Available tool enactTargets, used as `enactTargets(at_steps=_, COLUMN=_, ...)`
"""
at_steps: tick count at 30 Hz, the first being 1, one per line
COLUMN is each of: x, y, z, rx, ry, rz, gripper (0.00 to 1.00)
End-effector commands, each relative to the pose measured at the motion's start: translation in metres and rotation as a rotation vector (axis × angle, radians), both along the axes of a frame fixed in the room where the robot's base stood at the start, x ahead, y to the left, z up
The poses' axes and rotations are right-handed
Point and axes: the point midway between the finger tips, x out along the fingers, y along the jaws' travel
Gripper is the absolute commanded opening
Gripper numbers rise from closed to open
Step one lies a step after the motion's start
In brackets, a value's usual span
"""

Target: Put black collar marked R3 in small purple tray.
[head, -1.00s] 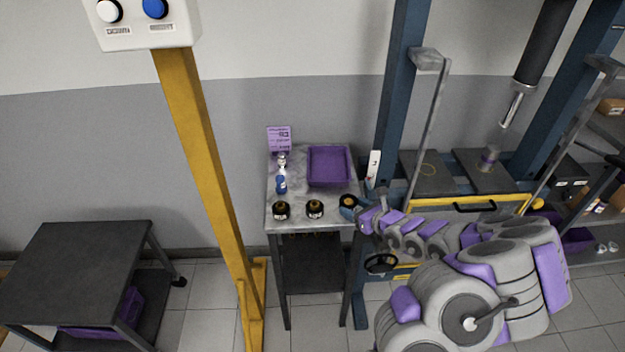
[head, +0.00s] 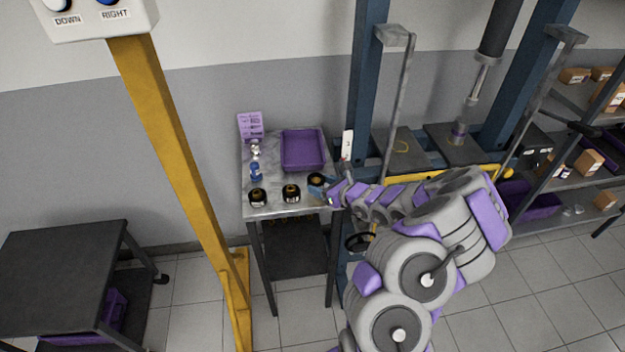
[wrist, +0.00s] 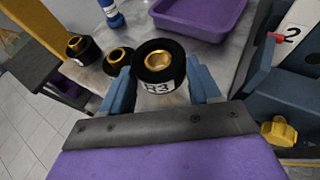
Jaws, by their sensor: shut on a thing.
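The black collar marked R3 (wrist: 158,68) has a brass-coloured bore and a white label, and stands upright between my gripper's blue fingers in the wrist view. My gripper (head: 322,187) is shut on this collar (head: 316,179) at the right front of the small metal table. Whether the collar touches the table top I cannot tell. The small purple tray (head: 324,150) sits empty at the back right of the same table, behind the collar. It also shows at the top of the wrist view (wrist: 232,27).
Two other black collars (head: 257,196) (head: 291,192) stand to the left on the metal table (head: 275,209). A blue-and-silver bottle (head: 256,172) and a purple card (head: 250,126) are behind them. A yellow post (head: 185,170) stands left, and a blue press frame (head: 362,90) stands right.

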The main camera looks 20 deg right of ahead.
Motion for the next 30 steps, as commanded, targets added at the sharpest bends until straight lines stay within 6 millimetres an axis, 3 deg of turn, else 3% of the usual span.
enactTargets(at_steps=6, x=0.041, y=-0.003, z=-0.004, rx=-0.008, ry=0.0, rz=0.002, gripper=0.11)
enactTargets(at_steps=12, x=0.064, y=-0.003, z=-0.006, rx=-0.001, ry=-0.001, rz=-0.001, gripper=0.11)
enactTargets(at_steps=20, x=0.077, y=-0.004, z=-0.005, rx=-0.001, ry=-0.005, rz=-0.001, gripper=0.11)
enactTargets(at_steps=25, x=0.075, y=-0.004, z=-0.035, rx=0.0, ry=0.001, rz=-0.001, gripper=0.11)
enactTargets(at_steps=30, x=0.075, y=-0.004, z=-0.041, rx=0.001, ry=-0.004, rz=-0.001, gripper=0.11)
